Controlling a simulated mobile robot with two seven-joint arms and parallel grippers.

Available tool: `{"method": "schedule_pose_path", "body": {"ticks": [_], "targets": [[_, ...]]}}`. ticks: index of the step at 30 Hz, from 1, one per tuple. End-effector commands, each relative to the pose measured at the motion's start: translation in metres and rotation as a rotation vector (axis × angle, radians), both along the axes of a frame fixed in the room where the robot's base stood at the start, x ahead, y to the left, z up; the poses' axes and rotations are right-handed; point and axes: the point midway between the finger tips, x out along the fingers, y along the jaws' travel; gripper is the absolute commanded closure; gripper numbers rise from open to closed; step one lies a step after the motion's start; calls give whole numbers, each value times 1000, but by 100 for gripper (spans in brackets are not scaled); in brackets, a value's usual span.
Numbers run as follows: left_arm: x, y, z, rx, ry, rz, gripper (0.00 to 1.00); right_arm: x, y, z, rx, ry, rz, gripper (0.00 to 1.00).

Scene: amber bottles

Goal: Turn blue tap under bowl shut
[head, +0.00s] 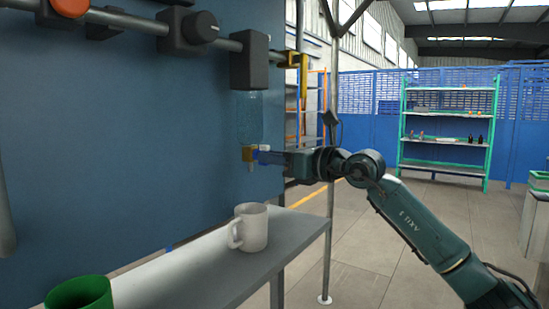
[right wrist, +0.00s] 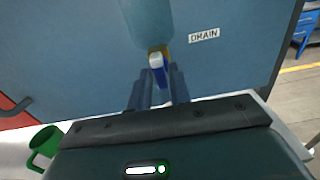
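The blue tap (head: 262,156) sits on a brass valve (head: 247,153) under a clear bowl (head: 250,115) hanging on the blue panel. My right gripper (head: 274,158) reaches the tap from the right. In the right wrist view the blue tap handle (right wrist: 158,72) lies between the two fingertips of my right gripper (right wrist: 160,82), which stand apart on either side. I cannot tell whether they press on it. The tap handle points sideways toward the gripper in the head view. My left gripper is not in view.
A white mug (head: 250,228) stands on the grey shelf (head: 200,284) below the valve. A green mug (head: 80,294) is at the near left. A pipe (head: 120,18) with knobs runs above. A "DRAIN" label (right wrist: 204,36) is right of the tap.

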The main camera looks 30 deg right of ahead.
Motion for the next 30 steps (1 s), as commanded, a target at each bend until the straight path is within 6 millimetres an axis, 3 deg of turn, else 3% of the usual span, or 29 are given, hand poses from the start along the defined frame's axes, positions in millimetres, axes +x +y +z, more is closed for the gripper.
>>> {"method": "schedule_pose_path", "body": {"ticks": [5, 14, 17, 23, 30], "targets": [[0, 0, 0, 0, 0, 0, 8, 0, 0, 0, -1, 0, 0, 66], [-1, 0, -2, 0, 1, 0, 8, -3, -2, -1, -2, 0, -1, 66], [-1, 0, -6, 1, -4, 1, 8, -13, -7, -3, -4, 0, -3, 66], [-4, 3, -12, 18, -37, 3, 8, -52, -21, -7, -10, 3, -4, 66], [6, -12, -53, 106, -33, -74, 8, -91, -39, -9, -5, 1, -4, 66]]}}
